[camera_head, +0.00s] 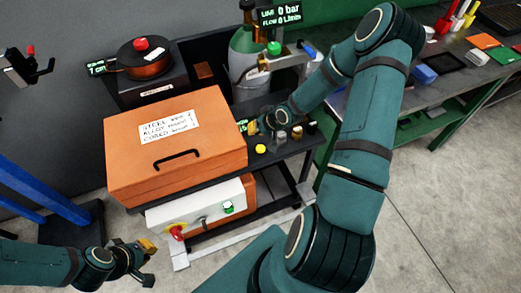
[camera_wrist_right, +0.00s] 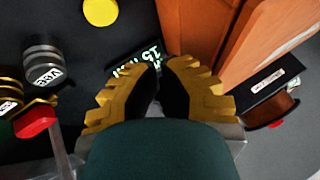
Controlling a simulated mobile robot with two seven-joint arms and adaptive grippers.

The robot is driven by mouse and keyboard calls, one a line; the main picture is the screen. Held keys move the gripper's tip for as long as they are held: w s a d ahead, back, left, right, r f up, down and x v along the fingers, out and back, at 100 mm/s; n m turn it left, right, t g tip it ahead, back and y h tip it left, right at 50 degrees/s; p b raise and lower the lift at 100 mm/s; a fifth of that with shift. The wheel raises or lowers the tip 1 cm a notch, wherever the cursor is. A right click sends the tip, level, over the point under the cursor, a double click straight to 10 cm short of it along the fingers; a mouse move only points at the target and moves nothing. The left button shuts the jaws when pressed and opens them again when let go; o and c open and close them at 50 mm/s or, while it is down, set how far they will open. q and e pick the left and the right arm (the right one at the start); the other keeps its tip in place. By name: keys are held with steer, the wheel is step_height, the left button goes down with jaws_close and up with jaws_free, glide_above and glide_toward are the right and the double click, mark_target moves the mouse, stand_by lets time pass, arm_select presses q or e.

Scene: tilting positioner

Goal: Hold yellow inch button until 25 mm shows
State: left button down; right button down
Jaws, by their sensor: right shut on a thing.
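A round yellow button (camera_head: 260,149) sits on the dark bench top beside the orange box. It also shows at the top of the right wrist view (camera_wrist_right: 100,12), apart from the fingers. A small green-lit display (camera_head: 242,126) lies by the box; in the right wrist view the display (camera_wrist_right: 140,58) is partly covered by my fingers and I cannot read its value surely. My right gripper (camera_head: 252,126) is low over the bench at the display, its yellow-padded fingers (camera_wrist_right: 158,88) close together; what they grip is hidden. My left gripper (camera_head: 147,264) is open and empty at the lower left.
The orange box (camera_head: 205,160) fills the bench's left part. Small labelled cylinders (camera_head: 282,135) stand right of the button. A white control box (camera_head: 200,211) hangs below. Floor at front is clear.

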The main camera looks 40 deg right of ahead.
steer(key=b, duration=0.5)
glide_above(257, 148)
step_height(257, 148, down, 6)
steer(key=shift+w+r, duration=0.1)
steer(key=shift+r, duration=0.05)
steer(key=shift+f, duration=0.6)
stand_by(0.5)
steer(key=shift+f+b, duration=0.3)
steer(key=shift+f, duration=0.1)
steer(key=shift+f+b, duration=0.3)
steer(key=shift+f, duration=0.2)
stand_by(0.6)
steer(key=shift+r, duration=0.1)
stand_by(1.7)
steer(key=shift+r+p, duration=0.85)
